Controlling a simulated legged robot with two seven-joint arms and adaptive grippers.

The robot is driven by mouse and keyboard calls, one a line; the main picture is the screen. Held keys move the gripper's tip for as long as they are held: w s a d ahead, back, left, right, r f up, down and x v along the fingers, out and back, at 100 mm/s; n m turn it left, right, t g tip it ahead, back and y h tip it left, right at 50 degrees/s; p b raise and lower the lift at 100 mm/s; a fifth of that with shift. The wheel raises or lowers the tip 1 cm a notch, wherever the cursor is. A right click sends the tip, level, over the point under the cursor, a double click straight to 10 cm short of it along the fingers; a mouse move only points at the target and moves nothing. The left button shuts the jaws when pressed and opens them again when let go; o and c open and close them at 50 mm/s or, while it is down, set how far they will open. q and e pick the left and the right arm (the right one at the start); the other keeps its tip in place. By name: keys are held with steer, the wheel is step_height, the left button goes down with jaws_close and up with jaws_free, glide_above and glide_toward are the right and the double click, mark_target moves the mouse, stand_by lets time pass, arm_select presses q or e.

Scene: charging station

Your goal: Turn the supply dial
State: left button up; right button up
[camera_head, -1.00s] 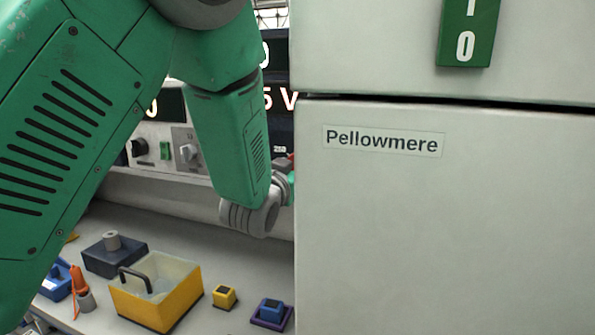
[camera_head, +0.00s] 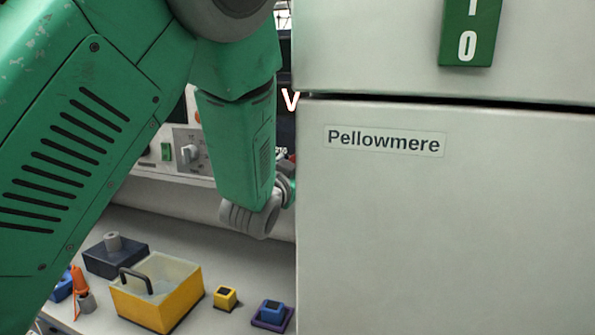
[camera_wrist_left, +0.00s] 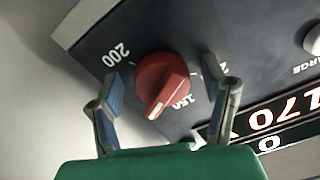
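The red supply dial (camera_wrist_left: 162,82) shows in the left wrist view on a dark panel with upside-down numbers 200 and 150 around it. Its raised grip bar points toward the 150 mark. My left gripper (camera_wrist_left: 173,79) is open, with one finger on each side of the dial. The fingers look apart from the dial, though their depth is hard to judge. In the head view my left forearm reaches down to the cabinet's left edge, and the gripper and dial are hidden there. My right gripper is in neither view.
A large white cabinet (camera_head: 440,230) labelled Pellowmere fills the right. A grey knob (camera_head: 190,152) sits on the back panel. A yellow bin (camera_head: 180,302), a dark blue block (camera_head: 100,261) and small blocks stand on the bench. Lit digits (camera_wrist_left: 290,112) show beside the dial.

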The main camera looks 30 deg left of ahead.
arm_select(q)
steer(key=shift+s, duration=0.2)
steer(key=v, duration=0.7)
steer(key=shift+d, duration=0.15)
stand_by(0.5)
